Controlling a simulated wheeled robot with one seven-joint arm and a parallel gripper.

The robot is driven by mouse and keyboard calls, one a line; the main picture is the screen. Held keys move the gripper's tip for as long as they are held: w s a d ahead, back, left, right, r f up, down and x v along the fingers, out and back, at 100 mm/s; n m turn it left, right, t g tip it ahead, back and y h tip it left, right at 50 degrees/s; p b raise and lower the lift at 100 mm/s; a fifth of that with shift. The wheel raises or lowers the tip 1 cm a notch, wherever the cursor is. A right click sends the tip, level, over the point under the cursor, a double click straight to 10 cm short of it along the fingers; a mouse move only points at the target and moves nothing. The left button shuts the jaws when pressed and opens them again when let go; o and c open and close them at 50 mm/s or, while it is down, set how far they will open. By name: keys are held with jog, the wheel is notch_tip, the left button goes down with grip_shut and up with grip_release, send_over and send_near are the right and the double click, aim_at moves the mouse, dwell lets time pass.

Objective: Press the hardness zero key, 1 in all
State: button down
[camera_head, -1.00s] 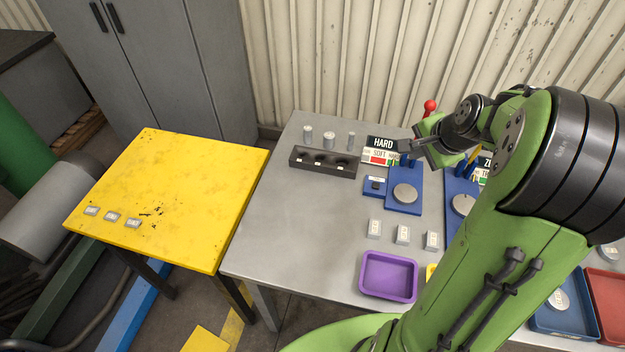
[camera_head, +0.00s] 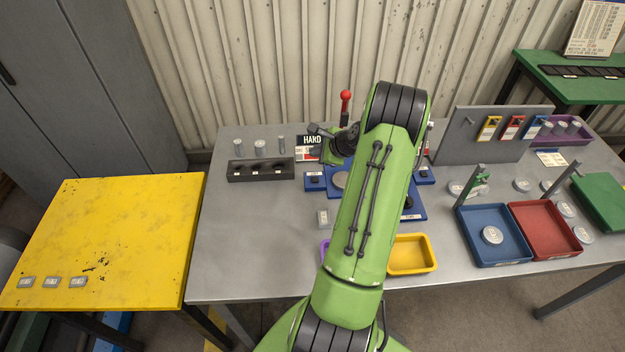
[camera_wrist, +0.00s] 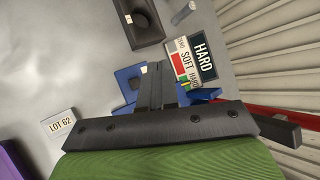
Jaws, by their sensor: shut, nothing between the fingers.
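The hardness zero key is a small blue box (camera_head: 314,181) with a dark button, at the left of the hardness tester below its HARD sign (camera_head: 311,141). In the wrist view the sign (camera_wrist: 203,55) is at right, with a SOFT–HARD scale beside it. A blue box (camera_wrist: 128,75) shows there just left of my fingers, partly hidden by them. My gripper (camera_wrist: 150,72) is shut and empty, above the tester area; I cannot tell its height over the key. In the head view my arm hides much of the tester and most of my gripper (camera_head: 328,152).
A red-knobbed lever (camera_head: 346,96) stands behind my gripper. A dark holder (camera_head: 260,170) with several metal samples behind it is at left. A lot block (camera_head: 323,218), a yellow tray (camera_head: 411,255), and blue (camera_head: 470,222) and red (camera_head: 560,244) trays lie nearer. Bare table is at left front.

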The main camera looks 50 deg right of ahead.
aim_at(317, 181)
notch_tip(317, 181, down, 8)
jog(key=b, duration=0.6)
jog(key=shift+f, duration=0.25)
jog(key=shift+f, duration=0.1)
dwell(1.3)
jog(key=shift+f+b, duration=0.3)
jog(key=shift+f, duration=0.4)
dwell(0.5)
jog(key=shift+r+p, duration=0.4)
jog(key=shift+r, duration=0.45)
notch_tip(317, 181, up, 5)
jog(key=p, duration=0.4)
jog(key=shift+r, duration=0.1)
